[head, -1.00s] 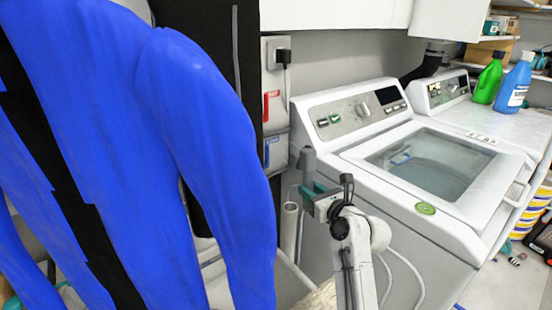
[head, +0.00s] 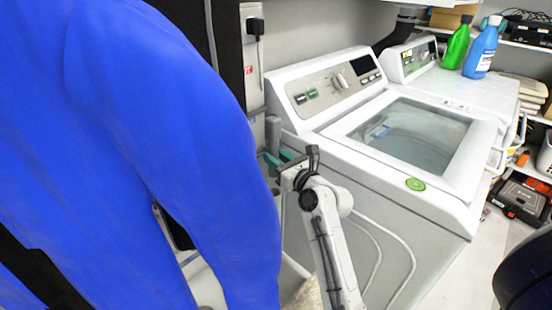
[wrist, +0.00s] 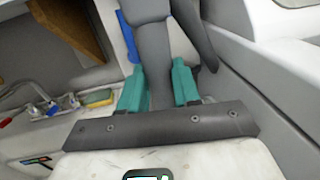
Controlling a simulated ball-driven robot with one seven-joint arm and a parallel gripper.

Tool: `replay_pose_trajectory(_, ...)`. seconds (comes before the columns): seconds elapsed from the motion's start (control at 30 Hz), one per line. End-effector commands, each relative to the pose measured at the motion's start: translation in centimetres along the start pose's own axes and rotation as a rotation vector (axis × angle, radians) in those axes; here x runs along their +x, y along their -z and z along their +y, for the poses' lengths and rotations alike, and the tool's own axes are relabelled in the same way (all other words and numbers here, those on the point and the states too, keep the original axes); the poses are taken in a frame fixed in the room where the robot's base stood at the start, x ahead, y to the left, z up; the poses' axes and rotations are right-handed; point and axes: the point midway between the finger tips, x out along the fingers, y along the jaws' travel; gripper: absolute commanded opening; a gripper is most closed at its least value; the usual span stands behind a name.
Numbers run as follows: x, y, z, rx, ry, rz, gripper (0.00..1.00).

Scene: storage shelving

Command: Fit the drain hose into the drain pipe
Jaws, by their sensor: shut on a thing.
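The drain hose (head: 273,132) is a grey tube with its upper part upright beside the left side of the near washing machine (head: 340,140). My gripper (head: 281,162) has teal fingers and is shut on the grey hose. In the wrist view, the hose (wrist: 156,62) runs between the two teal fingertips of my gripper (wrist: 158,85). Another grey section lies just right of it, and I cannot tell how they join. The drain pipe cannot be made out clearly now; the blue figure and my arm cover the area beside the washer.
A large blue clothed figure (head: 150,150) fills the left and stands close to my gripper. A second white machine (head: 470,85) stands behind, with green (head: 456,45) and blue (head: 484,48) bottles on top. Floor is clear in front of the washer.

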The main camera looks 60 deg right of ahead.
Motion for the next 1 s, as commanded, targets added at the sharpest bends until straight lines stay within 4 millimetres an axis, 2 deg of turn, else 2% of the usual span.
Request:
replay_pose_trajectory(0.6, 0.0, 5.3, 0.1, 0.0, -0.001, 0.001, 0.0)
replay_pose_trajectory(1.0, 0.0, 5.7, 0.1, 0.001, -0.001, 0.001, 0.0)
